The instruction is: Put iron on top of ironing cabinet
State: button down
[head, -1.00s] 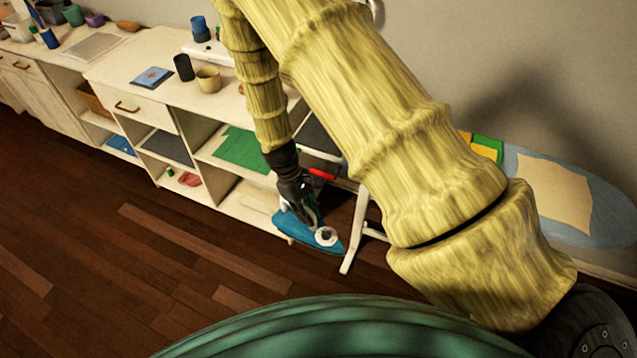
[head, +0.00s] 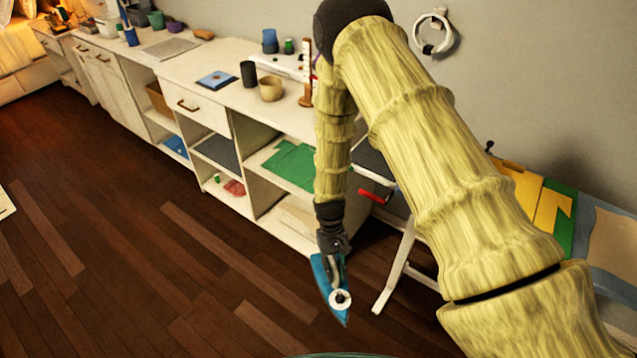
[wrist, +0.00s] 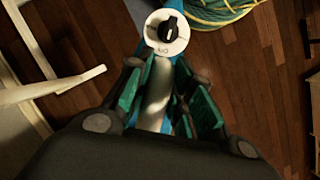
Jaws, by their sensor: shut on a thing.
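The iron (head: 325,287) has a blue body and a white round dial. My gripper (head: 334,258) is shut on its handle and holds it off the floor, tip pointing down in the head view. In the wrist view, the green-padded fingers of my gripper (wrist: 165,92) close around the pale handle, with the iron's dial (wrist: 166,46) just beyond. Much of the blue body is hidden there. The ironing cabinet is probably the white shelved unit (head: 230,100) behind the iron. Its top is above the iron, and my arm hides part of it.
A dark cup (head: 249,74), a tan pot (head: 271,89) and a blue book (head: 216,80) stand or lie on the white top. An ironing board (head: 608,225) with white legs (head: 398,265) stands at right.

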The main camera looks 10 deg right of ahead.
aim_at(192, 66)
jog(key=u, duration=1.85)
jog(key=i, duration=2.35)
jog(key=z, duration=1.85)
